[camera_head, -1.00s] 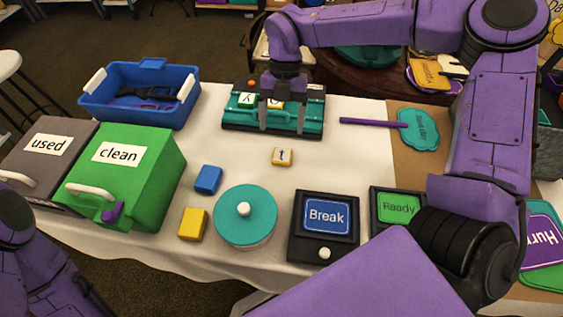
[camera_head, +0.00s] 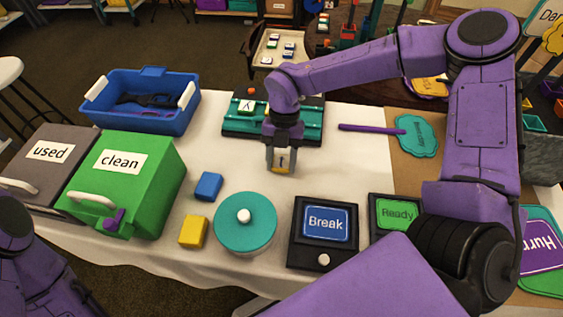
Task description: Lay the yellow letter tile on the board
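The yellow letter tile (camera_head: 281,163), marked "t", is near the middle of the white table, in front of the board. My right gripper (camera_head: 282,164) points down with a finger on each side of it. The fingers are drawn in close against the tile, and it looks gripped at table height. My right wrist hides the board's middle. Part of my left arm shows at the lower left, but its gripper is out of view.
Left stand a blue bin (camera_head: 150,120), a green "clean" box (camera_head: 150,190) and a grey "used" box (camera_head: 40,165). In front are blue (camera_head: 208,186) and yellow (camera_head: 193,231) blocks, a teal-lidded container (camera_head: 245,222) and a "Break" panel (camera_head: 323,223). A purple stick (camera_head: 370,128) lies right.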

